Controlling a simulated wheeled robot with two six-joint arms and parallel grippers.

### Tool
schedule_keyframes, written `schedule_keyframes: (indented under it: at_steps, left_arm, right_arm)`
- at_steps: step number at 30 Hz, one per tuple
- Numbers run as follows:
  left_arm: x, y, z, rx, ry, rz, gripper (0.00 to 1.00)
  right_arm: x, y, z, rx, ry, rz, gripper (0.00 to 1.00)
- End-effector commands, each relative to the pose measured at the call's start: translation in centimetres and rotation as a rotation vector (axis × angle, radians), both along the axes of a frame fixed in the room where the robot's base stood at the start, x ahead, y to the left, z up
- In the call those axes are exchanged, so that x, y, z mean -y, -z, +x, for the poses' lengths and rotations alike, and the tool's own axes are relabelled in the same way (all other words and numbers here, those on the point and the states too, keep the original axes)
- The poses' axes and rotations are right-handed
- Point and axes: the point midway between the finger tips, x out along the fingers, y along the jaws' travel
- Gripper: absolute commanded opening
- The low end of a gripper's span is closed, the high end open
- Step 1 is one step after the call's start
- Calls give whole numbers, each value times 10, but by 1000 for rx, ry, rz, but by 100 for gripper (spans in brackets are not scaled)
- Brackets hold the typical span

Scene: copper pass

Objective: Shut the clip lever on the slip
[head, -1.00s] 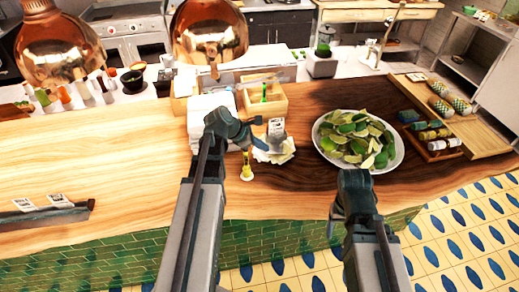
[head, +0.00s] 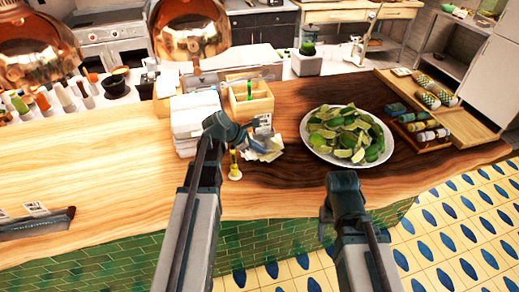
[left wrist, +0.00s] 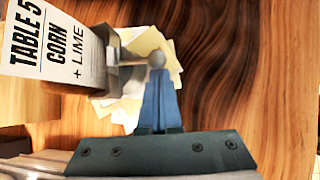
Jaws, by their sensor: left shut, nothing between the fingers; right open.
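The order slip (left wrist: 50,45) reads "TABLE 5 CORN + LIME" and stands at the upper left of the left wrist view. It sits by a grey metal clip (left wrist: 85,80). The clip's lever, with a round knob (left wrist: 157,57), sticks out to the right above loose papers. My left gripper (left wrist: 157,80) is shut and empty, its blue fingertips at the knob; whether they touch it I cannot tell. In the head view the left gripper (head: 248,132) is beside the clip (head: 263,129), partly hiding it. My right gripper (head: 328,225) is open, low in front of the counter.
A plate of limes (head: 310,138) is right of the clip. A white stack (head: 185,118) and a wooden box (head: 258,104) are behind. The left counter (head: 90,165) is mostly clear.

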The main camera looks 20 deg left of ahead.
Motion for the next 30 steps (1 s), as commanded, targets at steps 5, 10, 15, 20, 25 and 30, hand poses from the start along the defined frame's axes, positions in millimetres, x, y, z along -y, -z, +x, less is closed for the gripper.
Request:
schedule_keyframes:
  at_steps: [5,10,15,20,25,30]
  left_arm:
    - [-1,-3,1,-35,0,-25,0]
    - [0,-4,1,-55,-1,-39,0]
    - [0,-5,1,-79,-1,-56,0]
    - [0,-7,1,-107,0,-74,0]
    - [0,-9,1,-140,0,-96,0]
    - [0,-11,1,-173,0,-118,0]
  right_arm:
    - [0,-4,0,0,0,0,67]
    - [0,-5,0,0,0,0,67]
    - [0,-7,0,0,0,0,67]
    - [0,-9,0,0,0,0,67]
    - [0,-11,0,0,0,0,67]
    - [0,-14,0,0,-1,0,67]
